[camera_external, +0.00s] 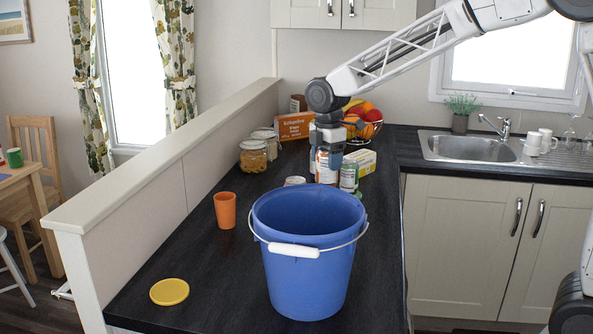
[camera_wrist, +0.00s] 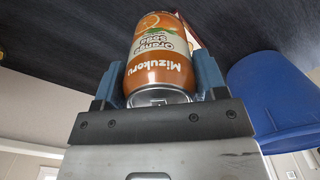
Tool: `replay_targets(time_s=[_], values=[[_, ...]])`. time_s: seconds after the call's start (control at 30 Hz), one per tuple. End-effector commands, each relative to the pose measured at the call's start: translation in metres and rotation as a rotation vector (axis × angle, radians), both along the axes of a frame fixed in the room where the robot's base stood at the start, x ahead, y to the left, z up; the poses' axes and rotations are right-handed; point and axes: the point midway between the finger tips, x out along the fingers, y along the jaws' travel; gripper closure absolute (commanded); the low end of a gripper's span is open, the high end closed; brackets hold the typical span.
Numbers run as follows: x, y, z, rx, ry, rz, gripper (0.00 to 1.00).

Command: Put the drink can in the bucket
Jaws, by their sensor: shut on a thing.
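The drink can (camera_external: 326,168) is orange and white, and its label reads orange soda in the wrist view (camera_wrist: 160,62). My gripper (camera_external: 328,154) is shut on it, with one blue finger on each side of the can in the wrist view (camera_wrist: 160,88). In the external view the gripper points down behind the bucket. The blue bucket (camera_external: 310,265) stands upright on the dark counter in front of the can, with its white-gripped handle hanging at the front. It also shows at the right of the wrist view (camera_wrist: 275,95). I cannot tell whether the can touches the counter.
A green-and-white can (camera_external: 349,178) stands right beside the held can, and another can top (camera_external: 294,181) shows behind the bucket. An orange cup (camera_external: 225,210) and yellow lid (camera_external: 169,292) are to the left. Jars (camera_external: 253,156), a box (camera_external: 294,125) and a fruit basket (camera_external: 362,122) stand behind.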

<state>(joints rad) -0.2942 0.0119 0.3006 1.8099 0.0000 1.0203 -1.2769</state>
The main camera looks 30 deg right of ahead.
Motion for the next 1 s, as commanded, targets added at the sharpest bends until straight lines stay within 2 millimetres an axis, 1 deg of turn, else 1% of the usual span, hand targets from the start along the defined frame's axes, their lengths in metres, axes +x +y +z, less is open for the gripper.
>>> replay_targets(time_s=[0.17, 0.43, 0.7, 0.77, 1.0], values=[[0.001, 0.000, 0.035, 0.002, -0.006, 0.000, 0.72], [0.001, 0.000, 0.111, 0.002, -0.005, 0.000, 0.72], [0.000, 0.000, 0.174, 0.001, -0.004, 0.000, 0.72], [-0.005, 0.009, 0.171, 0.000, -0.001, 0.020, 0.72], [-0.027, 0.043, 0.171, 0.001, -0.002, 0.099, 0.72]])
